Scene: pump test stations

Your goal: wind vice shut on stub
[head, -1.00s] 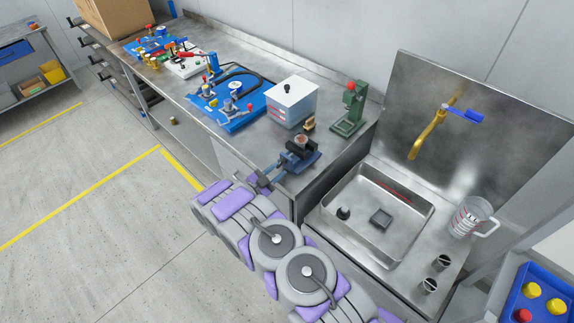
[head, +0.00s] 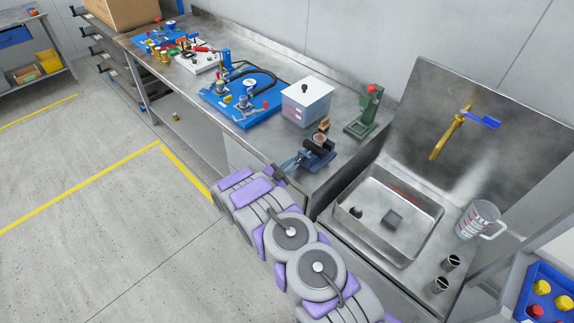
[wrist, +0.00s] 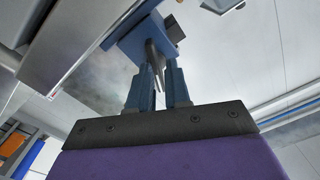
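The small blue vice (head: 318,157) stands at the front right corner of the steel bench. A round reddish-brown topped piece, likely the stub (head: 320,138), sits at its jaws; whether the jaws touch it is too small to tell. In the wrist view the blue vice body (wrist: 138,42) is just beyond my fingertips, with a thin grey handle bar (wrist: 153,62) reaching toward them. My gripper (wrist: 160,72) has its two blue fingers apart, with the bar's end at the gap between them. Contact with the bar is not clear. In the head view my gripper (head: 284,170) is at the vice's front left.
A blue pump board (head: 240,97) lies to the left. A sink (head: 388,217) adjoins the bench's right end. Open floor lies left.

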